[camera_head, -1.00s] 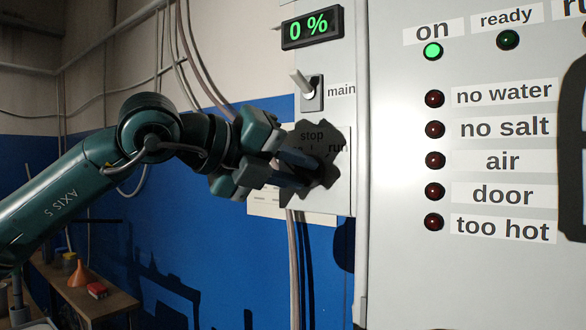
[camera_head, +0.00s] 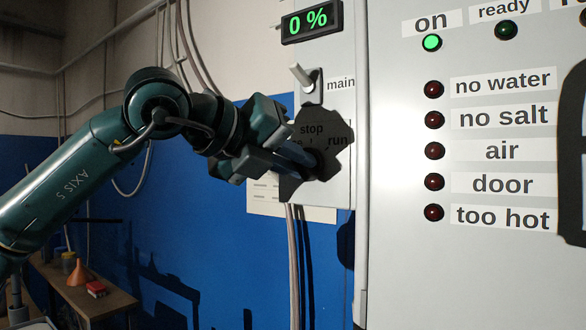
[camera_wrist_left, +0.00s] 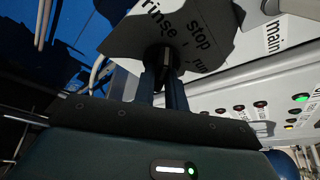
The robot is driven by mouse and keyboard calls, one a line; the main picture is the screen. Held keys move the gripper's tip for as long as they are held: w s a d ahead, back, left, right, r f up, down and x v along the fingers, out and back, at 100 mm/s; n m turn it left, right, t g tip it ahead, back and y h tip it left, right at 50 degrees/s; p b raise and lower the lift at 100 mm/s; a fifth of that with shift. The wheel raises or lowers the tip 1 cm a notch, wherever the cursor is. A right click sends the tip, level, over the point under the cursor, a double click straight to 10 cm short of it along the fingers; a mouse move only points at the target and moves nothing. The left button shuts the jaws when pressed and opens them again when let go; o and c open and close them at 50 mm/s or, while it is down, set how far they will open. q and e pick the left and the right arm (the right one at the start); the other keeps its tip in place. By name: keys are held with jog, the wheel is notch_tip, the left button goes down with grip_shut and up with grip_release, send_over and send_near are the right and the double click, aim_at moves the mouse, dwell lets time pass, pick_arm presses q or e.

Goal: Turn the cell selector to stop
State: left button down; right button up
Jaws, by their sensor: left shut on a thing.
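The cell selector is a dark knob (camera_wrist_left: 162,55) on a small pale panel with the labels stop, rinse and run; in the head view it is mostly behind my fingers and in dark shadow. My left gripper (camera_head: 306,159) reaches it from the left. In the left wrist view its two fingers (camera_wrist_left: 162,78) stand one on each side of the knob and are shut on it. The stop label (camera_head: 312,129) is above the knob and the run label (camera_head: 338,141) is at its upper right. I cannot tell which label the knob points to. My right gripper is not in view.
Above the selector are the main switch (camera_head: 302,76) and a display (camera_head: 311,21) reading 0 %. To the right is a grey cabinet with a lit green on lamp (camera_head: 432,43) and several dark lamps. Cables hang below the panel. A wooden bench (camera_head: 115,299) stands at lower left.

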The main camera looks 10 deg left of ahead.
pick_arm(q)
jog(key=m+t+y+b, duration=0.1)
jog(key=m+y+b, duration=0.1)
jog(key=m, duration=0.3)
jog(key=shift+d+r+y, duration=0.1)
jog(key=shift+d+y, duration=0.05)
jog(key=shift+y, duration=0.35)
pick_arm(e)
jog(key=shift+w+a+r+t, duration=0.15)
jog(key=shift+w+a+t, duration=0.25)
pick_arm(q)
jog(key=c, duration=1.4)
grip_release()
jog(key=shift+c, duration=0.2)
jog(key=shift+s, duration=0.15)
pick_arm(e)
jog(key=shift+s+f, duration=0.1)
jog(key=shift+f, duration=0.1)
